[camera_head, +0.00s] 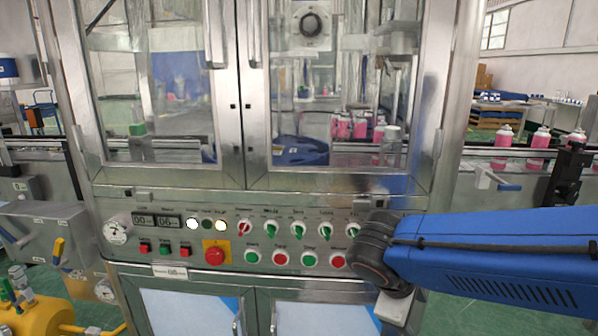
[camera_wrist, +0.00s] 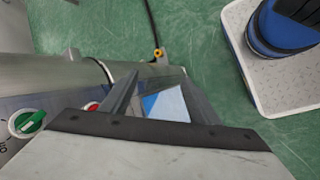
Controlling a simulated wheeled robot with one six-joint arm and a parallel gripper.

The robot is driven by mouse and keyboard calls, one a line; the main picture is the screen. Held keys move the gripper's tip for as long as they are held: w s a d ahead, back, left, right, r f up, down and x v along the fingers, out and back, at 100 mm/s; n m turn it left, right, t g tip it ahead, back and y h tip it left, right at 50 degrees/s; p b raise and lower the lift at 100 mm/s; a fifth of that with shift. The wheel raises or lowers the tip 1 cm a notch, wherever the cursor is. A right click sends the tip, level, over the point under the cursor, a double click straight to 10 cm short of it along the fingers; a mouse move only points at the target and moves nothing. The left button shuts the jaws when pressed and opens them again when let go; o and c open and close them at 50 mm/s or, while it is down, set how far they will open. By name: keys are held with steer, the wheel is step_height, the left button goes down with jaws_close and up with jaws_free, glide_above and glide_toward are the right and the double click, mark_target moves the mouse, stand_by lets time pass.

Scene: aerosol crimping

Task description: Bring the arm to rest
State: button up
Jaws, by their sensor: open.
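My arm reaches in from the right in the head view, in front of the machine's control panel (camera_head: 190,250). Its dark wrist joint overlaps the panel's right end. In the wrist view my gripper (camera_wrist: 160,90) shows two grey fingers spread apart, with nothing held between them. A white and blue cabinet surface shows through the gap. In the head view I cannot make out the fingers.
The crimping machine's glass doors (camera_head: 243,90) look closed above the panel. A green knob (camera_wrist: 28,122) lies left of my gripper in the wrist view. Pink cans (camera_head: 541,138) stand on a conveyor at right. Green floor (camera_wrist: 205,40) is open beyond the fingers.

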steer(key=s+d+m+t+y, duration=0.1)
steer(key=s+d+m+y, duration=0.4)
steer(key=s+m, duration=0.3)
steer(key=shift+s+d+r+m+t, duration=0.2)
steer(key=shift+s+m+t, duration=0.1)
steer(key=shift+m, duration=1)
stand_by(2.8)
